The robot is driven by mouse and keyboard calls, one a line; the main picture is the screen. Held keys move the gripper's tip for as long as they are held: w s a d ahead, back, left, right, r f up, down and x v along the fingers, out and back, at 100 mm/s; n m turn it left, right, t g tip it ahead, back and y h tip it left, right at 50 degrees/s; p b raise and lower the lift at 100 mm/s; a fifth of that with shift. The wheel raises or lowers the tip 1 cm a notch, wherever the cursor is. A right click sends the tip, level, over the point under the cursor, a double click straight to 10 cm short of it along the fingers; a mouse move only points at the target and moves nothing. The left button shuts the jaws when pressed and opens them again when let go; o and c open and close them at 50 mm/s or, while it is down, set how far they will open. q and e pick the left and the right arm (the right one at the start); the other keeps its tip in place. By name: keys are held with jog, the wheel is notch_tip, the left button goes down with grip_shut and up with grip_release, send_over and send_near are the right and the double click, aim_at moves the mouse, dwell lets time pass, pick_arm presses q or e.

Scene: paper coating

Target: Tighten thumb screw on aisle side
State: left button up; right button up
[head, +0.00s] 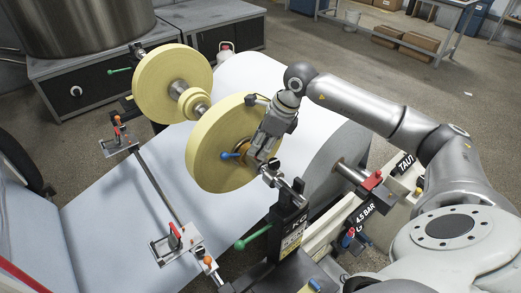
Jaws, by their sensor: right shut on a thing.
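My right gripper (262,150) reaches down from the upper right to the near face of the front yellow roll (217,135). Its fingers are shut at the collar on the shaft (285,183), at the roll's hub. The thumb screw is hidden between and behind the fingers, so its turn position cannot be told. A blue lever (229,155) sticks out to the left of the hub, just beside the fingers. My left gripper is not in view.
A second yellow roll (172,84) sits farther along the shaft. A black stand (288,225) with a green handle (252,238) supports the near shaft end. A large white paper roll (335,150) lies behind and right. Red-handled clamps (174,230) stand at lower left.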

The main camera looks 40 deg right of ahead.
jog(key=m+h+b, duration=0.1)
jog(key=m+b, duration=0.1)
jog(key=m, duration=0.1)
jog(key=shift+a+f+m+t, duration=0.1)
jog(key=shift+f+m+t, duration=0.05)
jog(key=shift+m+t, duration=0.25)
jog(key=shift+m+t+h+b, duration=0.3)
jog(key=shift+m+h+b, duration=0.7)
jog(key=shift+m, duration=0.7)
jog(key=o, duration=1)
jog(key=shift+s, duration=0.1)
jog(key=shift+r, duration=0.35)
jog(key=v, duration=1.1)
jog(key=shift+s+r, duration=0.1)
jog(key=shift+r, duration=0.2)
